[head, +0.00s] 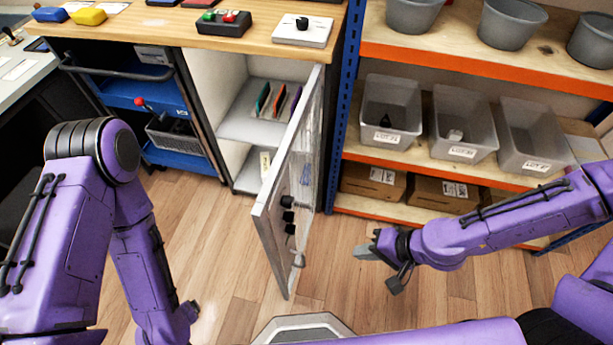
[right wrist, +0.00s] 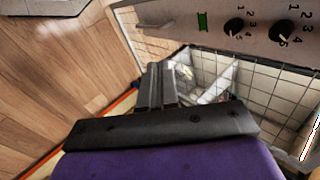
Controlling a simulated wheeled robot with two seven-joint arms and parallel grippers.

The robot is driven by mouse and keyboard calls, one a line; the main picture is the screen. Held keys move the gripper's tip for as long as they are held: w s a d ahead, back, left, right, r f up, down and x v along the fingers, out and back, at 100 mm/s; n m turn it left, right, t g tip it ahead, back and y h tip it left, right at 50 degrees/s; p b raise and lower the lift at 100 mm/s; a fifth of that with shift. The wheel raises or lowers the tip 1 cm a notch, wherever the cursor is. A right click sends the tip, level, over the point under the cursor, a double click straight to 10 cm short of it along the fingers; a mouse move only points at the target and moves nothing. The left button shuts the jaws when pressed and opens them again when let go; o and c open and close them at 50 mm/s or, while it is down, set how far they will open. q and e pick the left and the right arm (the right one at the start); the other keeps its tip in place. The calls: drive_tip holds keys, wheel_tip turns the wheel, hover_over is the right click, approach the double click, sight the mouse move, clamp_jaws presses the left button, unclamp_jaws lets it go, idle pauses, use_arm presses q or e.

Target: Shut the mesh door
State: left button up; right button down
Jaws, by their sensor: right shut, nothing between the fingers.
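The mesh door (head: 303,165) of the white cabinet stands wide open, swung out toward me from the cabinet's right side. Its face with black knobs is turned to the right; the mesh (right wrist: 262,88) and numbered knobs also show in the right wrist view. My right gripper (head: 368,252) is to the right of the door, low over the floor and apart from it. Its fingers (right wrist: 156,84) are together and empty, with the door beyond them.
A shelving rack (head: 349,110) with grey bins stands to the right of the door. A blue tool cart (head: 130,90) stands at the left. Wooden floor is clear around the door's free edge.

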wheel_tip(320, 180, up, 12)
drive_tip(key=w+a+n+y+p, duration=0.1)
drive_tip(key=w+a+y+p, duration=0.1)
drive_tip(key=p, duration=0.2)
use_arm(q)
wheel_tip(320, 180, up, 4)
drive_tip(key=b, duration=0.3)
drive_tip(key=shift+w+a+r, duration=0.1)
drive_tip(key=shift+w+r, duration=0.05)
use_arm(e)
drive_tip(key=w+a+r+x, duration=0.1)
drive_tip(key=r+x, duration=0.1)
drive_tip(key=x, duration=1.1)
drive_tip(key=shift+a+t, duration=0.3)
drive_tip(key=shift+a, duration=0.05)
drive_tip(key=shift+w+f, duration=0.1)
